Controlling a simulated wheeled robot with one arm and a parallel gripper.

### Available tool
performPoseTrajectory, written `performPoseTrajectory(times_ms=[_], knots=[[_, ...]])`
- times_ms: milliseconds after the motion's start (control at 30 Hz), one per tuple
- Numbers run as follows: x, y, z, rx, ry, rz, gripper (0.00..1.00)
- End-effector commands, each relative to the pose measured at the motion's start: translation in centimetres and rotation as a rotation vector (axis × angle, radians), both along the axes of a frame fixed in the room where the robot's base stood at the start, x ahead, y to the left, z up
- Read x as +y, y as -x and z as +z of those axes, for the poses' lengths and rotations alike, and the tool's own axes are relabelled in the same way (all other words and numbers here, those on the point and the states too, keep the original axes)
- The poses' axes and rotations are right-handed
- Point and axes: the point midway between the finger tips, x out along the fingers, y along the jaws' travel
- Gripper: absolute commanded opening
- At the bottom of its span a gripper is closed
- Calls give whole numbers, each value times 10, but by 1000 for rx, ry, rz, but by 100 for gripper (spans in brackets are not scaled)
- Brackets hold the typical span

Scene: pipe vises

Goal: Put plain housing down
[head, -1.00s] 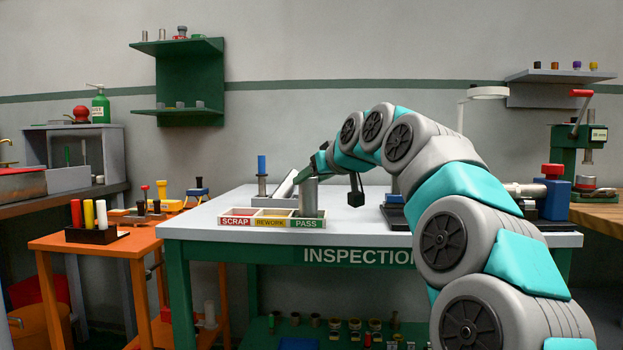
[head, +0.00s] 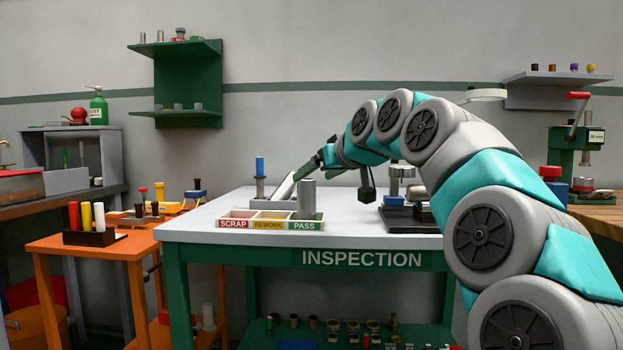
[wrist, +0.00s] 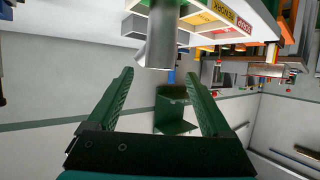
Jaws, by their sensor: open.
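The plain housing, a grey metal cylinder (head: 306,199), stands upright in the PASS compartment at the right end of the sorting tray (head: 270,228). My gripper (head: 308,168) is open and empty, with its green fingers just behind and above the housing's top in the head view. In the wrist view the housing (wrist: 161,36) lies beyond the open fingertips (wrist: 157,75), apart from them. The tray (wrist: 212,13) shows there too, turned over, with its REWORK and SCRAP labels. The housing's lower end is hidden by the tray's front wall in the head view.
A blue-topped post (head: 260,177) and a slanted pale block (head: 283,187) stand behind the tray. A black-based fixture (head: 400,203) sits to the right. The inspection table (head: 200,225) is clear left of the tray and between tray and fixture.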

Motion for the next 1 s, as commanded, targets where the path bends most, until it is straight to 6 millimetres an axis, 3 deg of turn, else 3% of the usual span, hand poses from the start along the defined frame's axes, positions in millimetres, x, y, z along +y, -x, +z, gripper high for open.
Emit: performPoseTrajectory(times_ms=[400, 733, 867, 1000], knots=[[-37, 59, 30, -2, -2, -1, 83], [-40, 64, 31, 2, 0, 0, 83], [-39, 70, 16, 37, 16, 0, 83], [-37, 92, -29, 140, 60, -3, 83]])
